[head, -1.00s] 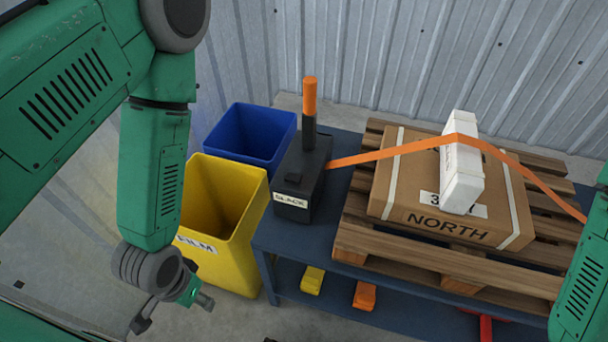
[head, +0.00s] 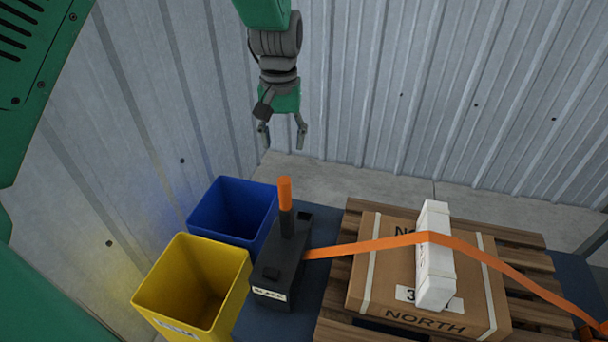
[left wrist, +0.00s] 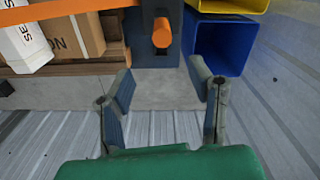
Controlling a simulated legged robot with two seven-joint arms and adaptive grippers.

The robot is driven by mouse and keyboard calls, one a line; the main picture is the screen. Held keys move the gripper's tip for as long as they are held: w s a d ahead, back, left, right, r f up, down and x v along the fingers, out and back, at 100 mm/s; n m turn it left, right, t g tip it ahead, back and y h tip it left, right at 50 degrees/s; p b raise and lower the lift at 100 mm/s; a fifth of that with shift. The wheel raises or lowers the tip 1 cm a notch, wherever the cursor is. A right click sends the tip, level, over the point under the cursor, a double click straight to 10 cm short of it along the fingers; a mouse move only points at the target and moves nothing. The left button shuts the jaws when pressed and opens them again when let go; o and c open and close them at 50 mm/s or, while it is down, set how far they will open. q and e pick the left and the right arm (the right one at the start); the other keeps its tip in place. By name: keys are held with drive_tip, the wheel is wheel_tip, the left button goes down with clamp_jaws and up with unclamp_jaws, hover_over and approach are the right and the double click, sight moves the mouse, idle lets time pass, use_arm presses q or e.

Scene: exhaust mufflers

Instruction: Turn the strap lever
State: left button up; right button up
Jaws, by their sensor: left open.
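The strap lever (head: 285,200) is an upright handle with an orange grip on a black box (head: 279,263). The box stands on the left part of the blue table. An orange strap (head: 370,244) runs from the box over a carton to the right. My left gripper (head: 284,140) is open and empty, above the lever and apart from it. In the left wrist view the lever's orange grip (left wrist: 161,32) shows beyond the two open fingers (left wrist: 163,95). My right gripper is not in view.
A blue bin (head: 206,205) and a yellow bin (head: 165,275) stand left of the table. A corrugated wall (head: 430,90) is behind.

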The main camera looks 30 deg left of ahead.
sight(284, 187)
use_arm(q)
wheel_tip(284, 187, down, 14)
drive_tip(key=shift+a+r, duration=0.1)
drive_tip(key=shift+a, duration=0.05)
idle(0.3)
clamp_jaws()
